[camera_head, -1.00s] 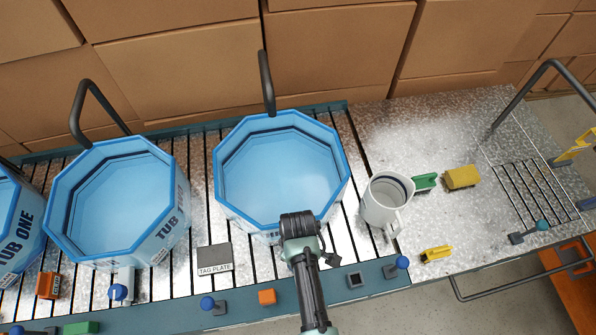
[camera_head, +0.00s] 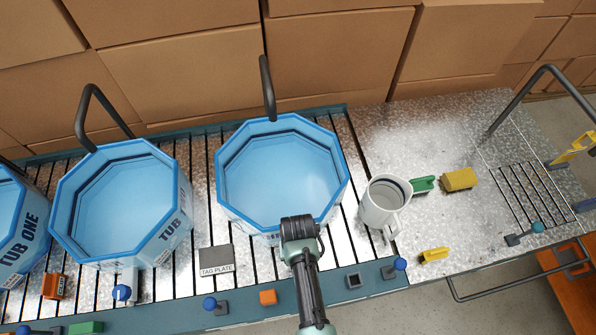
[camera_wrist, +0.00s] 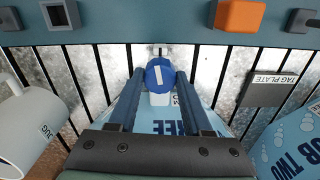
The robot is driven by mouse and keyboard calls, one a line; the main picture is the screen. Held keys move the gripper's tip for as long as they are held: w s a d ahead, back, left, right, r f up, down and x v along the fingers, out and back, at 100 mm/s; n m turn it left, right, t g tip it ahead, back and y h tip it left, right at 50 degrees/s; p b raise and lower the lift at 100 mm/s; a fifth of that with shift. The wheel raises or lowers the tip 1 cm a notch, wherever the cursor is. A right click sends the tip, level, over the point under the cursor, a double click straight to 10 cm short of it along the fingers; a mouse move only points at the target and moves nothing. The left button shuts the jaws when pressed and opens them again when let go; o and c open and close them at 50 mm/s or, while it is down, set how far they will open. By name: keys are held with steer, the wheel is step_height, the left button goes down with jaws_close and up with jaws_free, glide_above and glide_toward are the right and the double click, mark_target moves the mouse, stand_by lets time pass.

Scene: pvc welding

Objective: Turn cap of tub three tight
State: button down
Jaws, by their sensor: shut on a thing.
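Tub three (camera_head: 237,195) is a blue octagonal tub standing on the slatted bench, with light blue liquid inside. Its near wall, lettered "REE", shows in the wrist view (camera_wrist: 172,127). The cap of tub three (camera_wrist: 160,74) is a round blue knob with a white bar mark, on a white spout low on the tub's wall. The white bar is tilted a little from the picture's vertical. My gripper (camera_wrist: 160,80) is shut on the cap, one finger on each side. In the head view my gripper (camera_head: 297,228) hides the cap.
Tub two (camera_head: 70,240) stands to the left, with tub one (camera_head: 22,245) beyond it. A white jug (camera_head: 378,208) stands close on the right. The steel top at right has free room.

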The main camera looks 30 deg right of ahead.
steer(key=shift+m, duration=1)
steer(key=shift+c, duration=1.6)
jaws_free()
step_height(320, 180, up, 13)
